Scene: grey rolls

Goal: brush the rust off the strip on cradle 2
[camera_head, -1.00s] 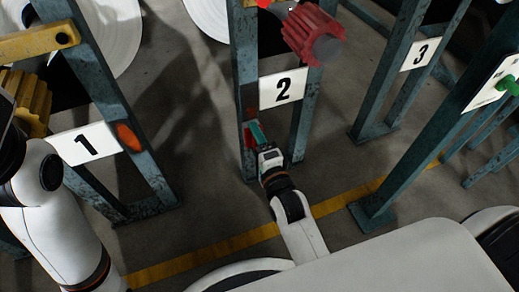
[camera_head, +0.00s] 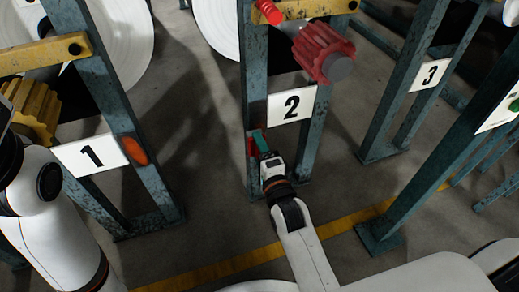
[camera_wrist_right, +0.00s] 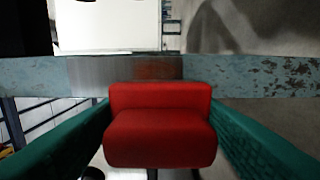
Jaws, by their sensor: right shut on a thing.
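My right gripper (camera_head: 261,143) is shut on a red block-like brush (camera_wrist_right: 160,125), held between its green fingers. In the head view the brush's red edge (camera_head: 250,144) shows at the front post of cradle 2 (camera_head: 256,85), below the "2" sign (camera_head: 292,104). In the right wrist view the strip (camera_wrist_right: 105,70) is a bare metal band across the worn blue post, with brownish-red rust (camera_wrist_right: 155,70) toward its right part. The brush's top edge overlaps the strip's lower edge; I cannot tell if they touch. My left arm shows at the left, its gripper out of frame.
Cradle 1 (camera_head: 95,75) has a "1" sign (camera_head: 91,155) and an orange oval (camera_head: 135,151). Cradle 3's sign (camera_head: 430,75) is at right. A red ribbed roller (camera_head: 322,52) juts out above the "2" sign. A yellow floor line (camera_head: 330,230) crosses in front.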

